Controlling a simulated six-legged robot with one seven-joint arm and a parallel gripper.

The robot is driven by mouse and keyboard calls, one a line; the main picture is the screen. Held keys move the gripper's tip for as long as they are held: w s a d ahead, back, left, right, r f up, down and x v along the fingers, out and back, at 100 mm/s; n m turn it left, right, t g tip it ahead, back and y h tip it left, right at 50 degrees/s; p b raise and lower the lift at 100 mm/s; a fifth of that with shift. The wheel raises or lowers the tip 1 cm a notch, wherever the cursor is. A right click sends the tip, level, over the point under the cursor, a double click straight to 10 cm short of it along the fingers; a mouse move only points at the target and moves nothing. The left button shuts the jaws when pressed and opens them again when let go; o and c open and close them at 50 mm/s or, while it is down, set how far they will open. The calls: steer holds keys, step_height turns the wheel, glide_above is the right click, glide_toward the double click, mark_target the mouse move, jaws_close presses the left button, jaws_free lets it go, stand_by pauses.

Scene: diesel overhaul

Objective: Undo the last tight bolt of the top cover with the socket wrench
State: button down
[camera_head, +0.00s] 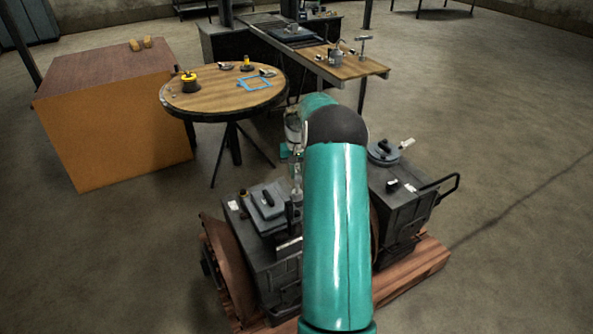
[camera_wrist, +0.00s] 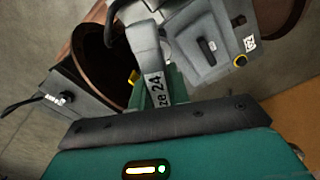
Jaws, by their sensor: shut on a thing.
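The socket wrench (camera_wrist: 150,60), grey with a "24" label, is in my gripper (camera_wrist: 162,95) in the wrist view. My gripper is shut on it. In the head view my gripper (camera_head: 291,153) is partly hidden by my teal arm, above the engine, with the wrench (camera_head: 297,190) hanging upright below it. The grey top cover (camera_head: 280,208) with a black handle lies on the left engine block; it also shows in the wrist view (camera_wrist: 200,68).
The engine's right block (camera_head: 402,205) carries a round grey lid (camera_head: 383,152) and a side handle. Behind are a round table (camera_head: 215,102) with small items, an orange crate (camera_head: 115,130) and a workbench (camera_head: 350,72). The floor on the right is clear.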

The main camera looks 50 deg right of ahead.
mark_target(296, 192)
steer(key=m, duration=0.6)
steer(key=shift+w+f, duration=0.15)
steer(key=shift+f, duration=0.25)
steer(key=m, duration=0.6)
steer(key=shift+f, duration=0.4)
steer(key=m, duration=0.4)
steer(key=f+m, duration=0.1)
steer(key=m, duration=0.2)
steer(key=shift+a, duration=0.1)
steer(key=m, duration=0.6)
steer(key=shift+f, duration=1.9)
steer(key=shift+w, duration=0.2)
steer(key=shift+f, duration=0.15)
